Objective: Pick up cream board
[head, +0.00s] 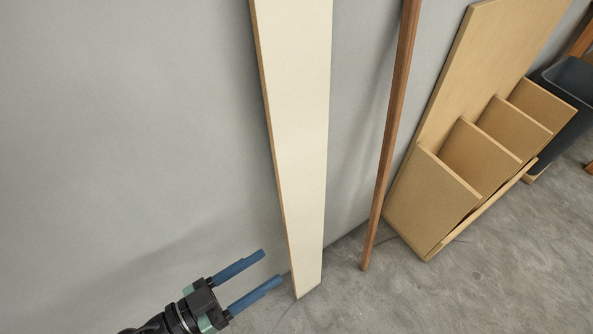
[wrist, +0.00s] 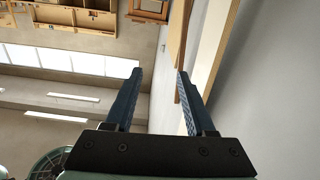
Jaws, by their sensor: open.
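The cream board (head: 297,140) is a long pale plank with a tan edge, leaning upright against the grey wall in the head view, its foot on the floor. My gripper (head: 273,268) is at the lower left of the board, open and empty, its two blue fingers pointing right toward the board's lower part. In the wrist view my gripper (wrist: 158,75) has its fingers spread with nothing between them. A pale plank that looks like the cream board (wrist: 211,40) shows beyond the right finger in that view, partly hidden by it.
A thin brown wooden strip (head: 391,130) leans on the wall right of the board. Farther right stand a tan wooden rack (head: 440,190) with several slots and a dark bin (head: 570,85). The wall left of the board is bare. Grey floor (head: 480,290) is clear in front.

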